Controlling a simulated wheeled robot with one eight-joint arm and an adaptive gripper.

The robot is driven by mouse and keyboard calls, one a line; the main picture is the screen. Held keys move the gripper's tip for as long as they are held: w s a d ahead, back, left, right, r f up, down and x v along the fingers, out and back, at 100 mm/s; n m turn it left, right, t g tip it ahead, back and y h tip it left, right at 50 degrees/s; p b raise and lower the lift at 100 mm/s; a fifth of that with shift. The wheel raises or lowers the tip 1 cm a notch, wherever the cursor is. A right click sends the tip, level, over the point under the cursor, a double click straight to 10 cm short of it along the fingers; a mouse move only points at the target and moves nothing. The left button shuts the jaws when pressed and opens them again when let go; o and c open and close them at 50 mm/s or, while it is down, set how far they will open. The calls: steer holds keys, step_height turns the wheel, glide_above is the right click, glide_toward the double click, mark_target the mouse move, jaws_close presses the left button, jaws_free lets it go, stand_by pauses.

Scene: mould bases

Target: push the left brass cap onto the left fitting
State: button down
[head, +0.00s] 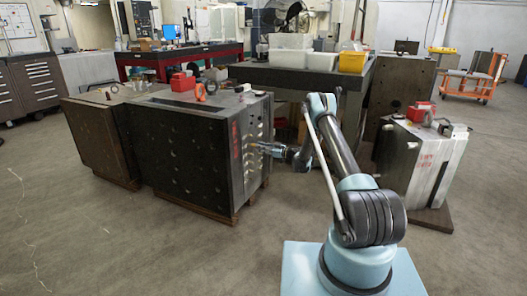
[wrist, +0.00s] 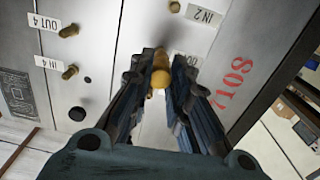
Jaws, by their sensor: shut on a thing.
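My gripper (wrist: 161,68) is shut on a brass cap (wrist: 160,79), which shows as a rounded golden piece between the two dark fingers. The cap is close in front of the light metal side of a mould base, and more brass shows just beyond it. I cannot tell whether the cap touches a fitting there, since the fingers hide the spot. Other brass fittings (wrist: 69,30) stick out of the face near the labels OUT 4, IN 4 and IN 2. In the head view my gripper (head: 262,148) is small, at the right side of the large mould base (head: 240,150).
Red "7108" lettering and a partly covered label are near the fingers. A second mould base (head: 415,165) stands on the right; a bench (head: 345,82) with bins is behind my arm. Open floor lies in front.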

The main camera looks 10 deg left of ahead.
steer(key=shift+x, duration=1.25)
stand_by(0.8)
steer(key=c, duration=1.4)
jaws_free()
steer(key=shift+c, duration=0.2)
steer(key=o, duration=0.4)
steer(key=shift+d, duration=0.1)
steer(key=v, duration=0.6)
steer(key=shift+d, duration=0.4)
